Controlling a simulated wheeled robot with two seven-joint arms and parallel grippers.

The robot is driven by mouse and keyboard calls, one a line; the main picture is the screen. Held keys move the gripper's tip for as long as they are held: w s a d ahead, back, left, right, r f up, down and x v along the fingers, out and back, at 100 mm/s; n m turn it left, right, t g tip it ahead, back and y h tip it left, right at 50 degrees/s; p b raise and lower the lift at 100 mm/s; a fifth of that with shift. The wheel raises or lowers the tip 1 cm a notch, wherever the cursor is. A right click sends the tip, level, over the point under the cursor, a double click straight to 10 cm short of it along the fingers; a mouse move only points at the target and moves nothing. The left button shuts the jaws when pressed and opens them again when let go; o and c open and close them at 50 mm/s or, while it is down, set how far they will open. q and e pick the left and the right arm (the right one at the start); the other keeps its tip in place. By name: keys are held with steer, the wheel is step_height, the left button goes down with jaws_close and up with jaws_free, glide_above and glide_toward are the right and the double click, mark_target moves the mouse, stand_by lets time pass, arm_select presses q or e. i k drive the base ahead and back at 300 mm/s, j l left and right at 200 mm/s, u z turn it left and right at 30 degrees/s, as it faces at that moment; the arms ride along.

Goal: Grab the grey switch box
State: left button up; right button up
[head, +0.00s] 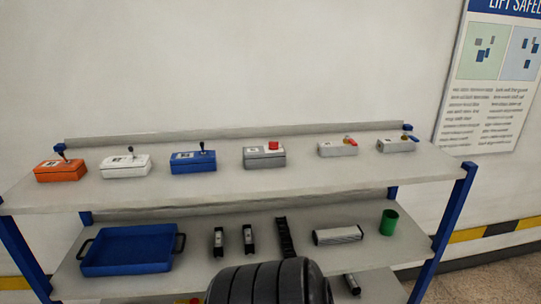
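Neither gripper is in view, and nothing touches the boxes.
The upper shelf (230,188) has a low back rim and blue posts. The lower shelf holds a blue tray (128,248), several dark parts, a grey bar (338,236) and a green cup (389,222). A wall with a safety poster (492,85) is behind.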

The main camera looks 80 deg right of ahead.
mark_target(255, 157)
steer(key=z, duration=2.7)
